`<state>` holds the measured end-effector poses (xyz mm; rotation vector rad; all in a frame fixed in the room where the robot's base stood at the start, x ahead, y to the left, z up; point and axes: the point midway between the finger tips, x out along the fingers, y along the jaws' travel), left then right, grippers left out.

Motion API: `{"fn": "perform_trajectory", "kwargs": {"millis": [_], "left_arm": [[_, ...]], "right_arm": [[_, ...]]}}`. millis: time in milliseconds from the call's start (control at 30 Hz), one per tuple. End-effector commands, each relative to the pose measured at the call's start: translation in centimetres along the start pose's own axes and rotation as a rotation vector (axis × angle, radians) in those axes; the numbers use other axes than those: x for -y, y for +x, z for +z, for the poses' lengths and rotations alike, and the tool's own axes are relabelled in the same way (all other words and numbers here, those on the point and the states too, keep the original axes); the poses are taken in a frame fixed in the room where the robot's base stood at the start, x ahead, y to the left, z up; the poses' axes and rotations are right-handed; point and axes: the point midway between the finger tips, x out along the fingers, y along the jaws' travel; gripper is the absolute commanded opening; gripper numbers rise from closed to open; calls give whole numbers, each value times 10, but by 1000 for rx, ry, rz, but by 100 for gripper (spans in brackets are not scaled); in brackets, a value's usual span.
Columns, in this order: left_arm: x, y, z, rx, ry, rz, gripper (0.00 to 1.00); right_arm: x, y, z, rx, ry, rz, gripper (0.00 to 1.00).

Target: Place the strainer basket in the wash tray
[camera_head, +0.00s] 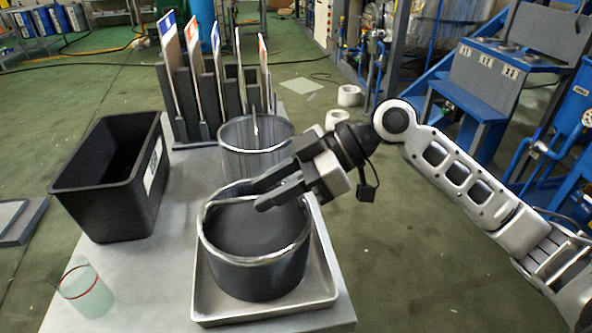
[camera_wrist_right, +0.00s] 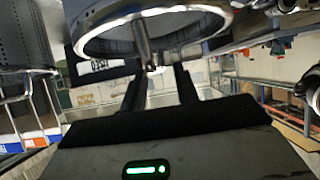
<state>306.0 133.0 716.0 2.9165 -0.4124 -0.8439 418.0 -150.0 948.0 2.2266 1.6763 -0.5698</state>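The strainer basket (camera_head: 258,278), a dark round vessel with a bright metal rim, sits upright inside the shallow metal wash tray (camera_head: 205,296). A metal bar handle (camera_head: 226,200) reaches inward from its rim. My right gripper (camera_head: 249,197) is over the basket's opening with its fingers apart, on either side of the bar's end. In the right wrist view the bar (camera_wrist_right: 143,45) stands at the gap between the fingertips (camera_wrist_right: 158,70), and clear space shows beside it. Whether a finger touches it I cannot tell. My left gripper is not in view.
A mesh cylinder (camera_head: 254,163) stands just behind the basket. A black bin (camera_head: 110,200) is on the left and a glass beaker (camera_head: 86,292) at the front left. A dark rack (camera_head: 208,90) with upright panels stands at the back. The tabletop between bin and tray is clear.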

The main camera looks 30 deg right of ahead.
Motion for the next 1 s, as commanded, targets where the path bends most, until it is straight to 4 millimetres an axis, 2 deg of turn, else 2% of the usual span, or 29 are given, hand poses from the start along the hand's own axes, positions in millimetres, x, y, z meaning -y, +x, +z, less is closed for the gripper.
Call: {"fn": "perform_trajectory", "kwargs": {"millis": [300, 500, 700, 1000], "left_arm": [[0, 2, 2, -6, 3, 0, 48], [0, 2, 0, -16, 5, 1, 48], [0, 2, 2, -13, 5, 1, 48], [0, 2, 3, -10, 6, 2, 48]], "right_arm": [[0, -64, 2, 5, 1, 4, 30], [0, -98, 1, 2, 0, 2, 30], [0, -111, 0, 2, -1, 0, 30], [0, -112, 0, 1, -2, 0, 30]]}}
